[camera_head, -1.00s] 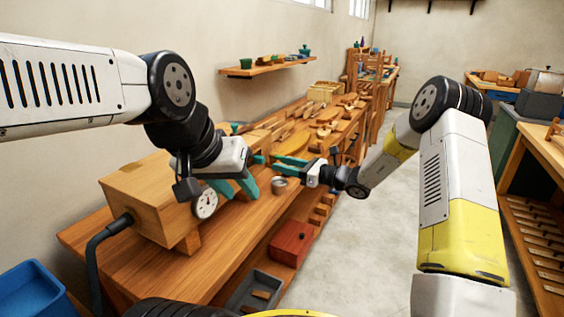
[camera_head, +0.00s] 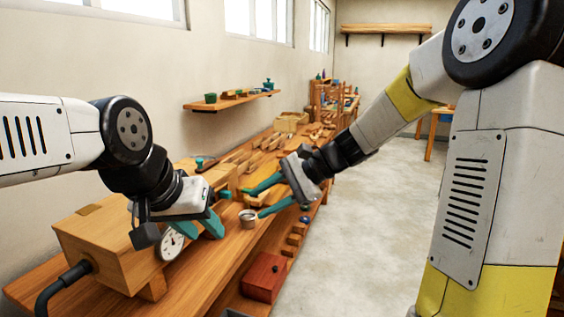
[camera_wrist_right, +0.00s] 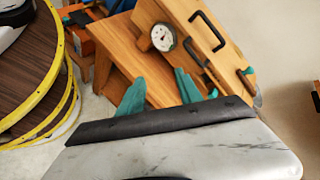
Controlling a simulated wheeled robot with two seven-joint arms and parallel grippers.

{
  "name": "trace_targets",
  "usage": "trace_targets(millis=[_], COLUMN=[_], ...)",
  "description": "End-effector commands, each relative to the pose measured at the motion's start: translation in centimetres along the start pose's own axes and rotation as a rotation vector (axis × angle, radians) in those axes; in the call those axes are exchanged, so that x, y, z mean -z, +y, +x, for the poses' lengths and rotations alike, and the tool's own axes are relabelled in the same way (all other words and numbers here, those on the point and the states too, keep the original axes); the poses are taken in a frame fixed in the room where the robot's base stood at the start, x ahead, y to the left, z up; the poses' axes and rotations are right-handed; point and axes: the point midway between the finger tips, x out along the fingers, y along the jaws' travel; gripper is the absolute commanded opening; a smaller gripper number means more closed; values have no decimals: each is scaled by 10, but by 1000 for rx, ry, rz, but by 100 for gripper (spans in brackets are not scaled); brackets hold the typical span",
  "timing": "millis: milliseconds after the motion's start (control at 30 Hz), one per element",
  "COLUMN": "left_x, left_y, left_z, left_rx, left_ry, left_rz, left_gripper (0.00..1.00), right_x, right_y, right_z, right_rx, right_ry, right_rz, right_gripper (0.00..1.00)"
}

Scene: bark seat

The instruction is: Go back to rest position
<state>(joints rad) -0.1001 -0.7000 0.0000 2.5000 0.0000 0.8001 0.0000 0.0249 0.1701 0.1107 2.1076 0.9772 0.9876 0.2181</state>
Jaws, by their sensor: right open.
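My left gripper (camera_head: 203,232) has teal fingers and hangs low over the bench, beside a round white dial gauge (camera_head: 172,243) at the wooden box. The picture does not settle whether its fingers are apart or holding anything. My right gripper (camera_head: 253,204) is open, its two teal fingers spread apart and pointing left over the bench, with nothing seen between them. A small metal cup (camera_head: 248,218) is close by the lower finger in the picture. In the right wrist view, the right gripper's teal fingers (camera_wrist_right: 160,88) stand apart, with the gauge (camera_wrist_right: 163,37) beyond.
A wooden box (camera_head: 105,245) with a black hose stands on the long bench (camera_head: 215,275). Tools and wood pieces crowd the bench further back. A wall shelf (camera_head: 230,101) hangs behind. Open floor (camera_head: 385,230) lies to the right.

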Motion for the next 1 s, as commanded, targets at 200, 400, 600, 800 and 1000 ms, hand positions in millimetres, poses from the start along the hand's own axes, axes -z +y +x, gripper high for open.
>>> trace_targets(millis=[200,400,600,800,1000], left_x=[0,0,0,0,0], left_y=[0,0,0,0,0], left_z=[0,0,0,0,0], left_rx=[0,0,0,0,0], left_ry=[0,0,0,0,0], left_rz=[0,0,0,0,0], left_gripper=[36,36,36,36,36], right_x=[-38,-52,-56,-56,-56], right_y=[62,115,148,160,160], right_z=[-65,-123,-164,-178,-179], right_rx=[-199,-376,-509,-561,-563], right_ry=[241,463,626,682,683], right_rz=[-398,-721,-939,-1012,-1014], right_gripper=[42,42,42,42,42])
